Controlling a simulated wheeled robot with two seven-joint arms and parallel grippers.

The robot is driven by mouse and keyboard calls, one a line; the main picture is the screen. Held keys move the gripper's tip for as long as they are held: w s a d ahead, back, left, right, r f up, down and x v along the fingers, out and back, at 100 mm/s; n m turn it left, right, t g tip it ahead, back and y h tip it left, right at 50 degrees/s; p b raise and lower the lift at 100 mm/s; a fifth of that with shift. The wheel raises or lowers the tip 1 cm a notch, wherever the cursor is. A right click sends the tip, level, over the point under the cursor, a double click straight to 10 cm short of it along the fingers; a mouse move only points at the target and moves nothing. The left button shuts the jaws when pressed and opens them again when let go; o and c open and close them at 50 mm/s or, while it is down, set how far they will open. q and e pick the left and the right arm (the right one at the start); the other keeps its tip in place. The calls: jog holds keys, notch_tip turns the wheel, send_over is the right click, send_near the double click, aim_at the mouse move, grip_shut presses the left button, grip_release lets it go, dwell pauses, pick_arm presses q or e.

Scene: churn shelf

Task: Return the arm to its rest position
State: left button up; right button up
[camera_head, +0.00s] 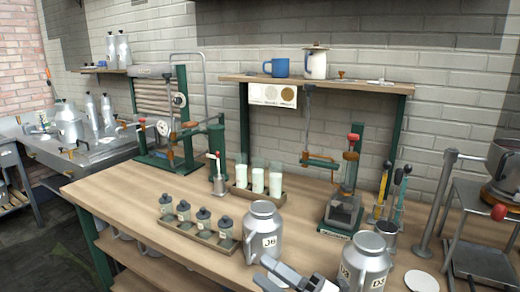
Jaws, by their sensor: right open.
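My right gripper (265,272) shows at the bottom edge of the head view, over the front part of the wooden workbench (130,182). Its grey fingers are open and point to the left, and I see nothing between them. In the picture it lies just below a metal can marked J8 (262,232) and to the left of a second metal can (365,262). I cannot tell how far it is from either can. The rest of the right arm is mostly cut off by the frame. My left gripper is not in view.
A tray (228,246) of several small lidded jars stands left of the J8 can. Milk-filled glasses (258,180) stand behind it. A press (345,195) stands behind the second can. A shelf (330,84) holds a blue mug (277,67). The bench's left front is clear.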

jog(key=s+d+f+m+t+h, duration=0.2)
jog(key=d+f+m+h, duration=0.3)
jog(key=f+m, duration=0.4)
jog(key=s+d+f+m+t+h, duration=0.25)
jog(key=f+m+h, duration=0.4)
jog(key=m, duration=0.45)
jog(key=s+d+f+m+g+h, duration=0.2)
jog(key=s+d+f+m+g, duration=0.1)
jog(key=s+f+m, duration=0.1)
jog(key=s+d+f+m+g+h, duration=0.2)
jog(key=s+d+f+m+g, duration=0.1)
jog(key=s+f, duration=0.3)
jog(key=shift+s+f+m, duration=0.3)
jog(key=shift+s+m, duration=0.3)
jog(key=shift+s, duration=0.4)
